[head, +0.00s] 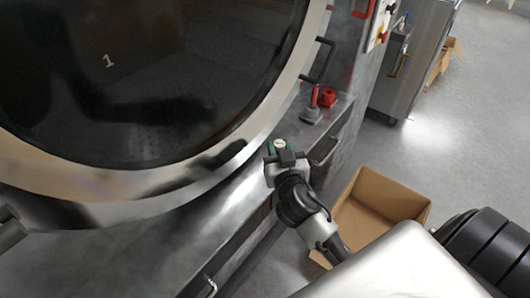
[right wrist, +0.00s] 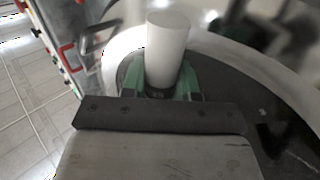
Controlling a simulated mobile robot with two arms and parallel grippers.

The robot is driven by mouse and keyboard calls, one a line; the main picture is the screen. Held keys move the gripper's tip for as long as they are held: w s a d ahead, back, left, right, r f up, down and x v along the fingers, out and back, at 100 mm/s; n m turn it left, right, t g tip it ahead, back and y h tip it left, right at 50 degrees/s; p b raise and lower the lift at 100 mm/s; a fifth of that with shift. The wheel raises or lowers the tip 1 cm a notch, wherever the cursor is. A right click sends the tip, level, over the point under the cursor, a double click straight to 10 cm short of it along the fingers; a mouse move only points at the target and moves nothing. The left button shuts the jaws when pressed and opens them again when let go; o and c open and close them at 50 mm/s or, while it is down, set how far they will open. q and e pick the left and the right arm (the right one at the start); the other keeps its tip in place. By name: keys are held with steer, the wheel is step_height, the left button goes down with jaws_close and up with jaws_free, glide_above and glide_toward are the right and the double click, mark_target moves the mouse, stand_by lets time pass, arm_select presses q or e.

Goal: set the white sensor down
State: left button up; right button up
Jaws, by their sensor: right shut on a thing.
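The white sensor (right wrist: 167,48) is a plain white cylinder in the right wrist view. It stands up between the green fingers of my right gripper (right wrist: 160,82), which is shut on it. In the head view my right gripper (head: 280,148) is over the machine's metal ledge, below and right of the big round door. I cannot tell the gap between sensor and ledge.
The washer's round glass door (head: 150,80) fills the upper left. A red knob-like part (head: 328,97) and a grey-and-red one (head: 311,108) are on the ledge (head: 245,190) beyond the gripper. An open cardboard box (head: 375,205) stands on the floor at right. A steel cabinet (head: 413,60) stands behind.

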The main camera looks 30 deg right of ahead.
steer(key=s+d+r, duration=0.4)
steer(key=s+r, duration=0.1)
steer(key=s, duration=0.1)
steer(key=s+a+f+n+y, duration=0.1)
steer(key=s+a+f+y, duration=0.1)
steer(key=a, duration=0.4)
steer(key=s+a+f+n+y, duration=0.2)
steer(key=a+f+y, duration=0.1)
steer(key=a, duration=0.4)
steer(key=shift+a+n+t+y, duration=0.3)
steer(key=shift+t, duration=0.1)
steer(key=shift+s+f, duration=0.1)
